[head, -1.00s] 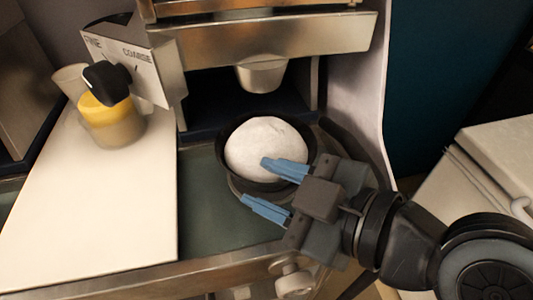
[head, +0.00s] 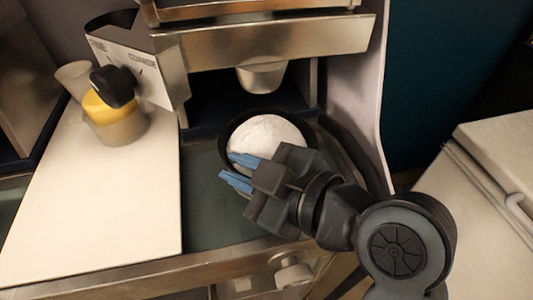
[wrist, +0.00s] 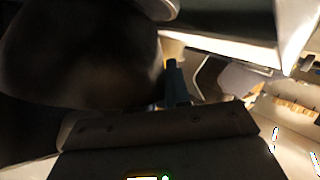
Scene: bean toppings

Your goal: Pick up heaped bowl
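The heaped bowl is a dark round bowl (head: 227,135) filled with a smooth white mound (head: 265,132). It sits under the steel machine's spout in the head view. My gripper (head: 229,166), with two blue fingers, is at the bowl's front left side and covers its front rim. The fingertips lie close together with a small gap between them. In the wrist view a large dark rounded shape, likely the bowl (wrist: 85,50), fills the upper left. One blue finger (wrist: 176,82) shows beside it; the other is hidden. Whether the fingers grip the rim is unclear.
The steel machine (head: 265,45) overhangs the bowl closely, with its spout (head: 262,77) just above. A white board (head: 110,200) lies left, with a yellow-filled jar (head: 115,120) at its back. A pale side panel (head: 350,100) stands right.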

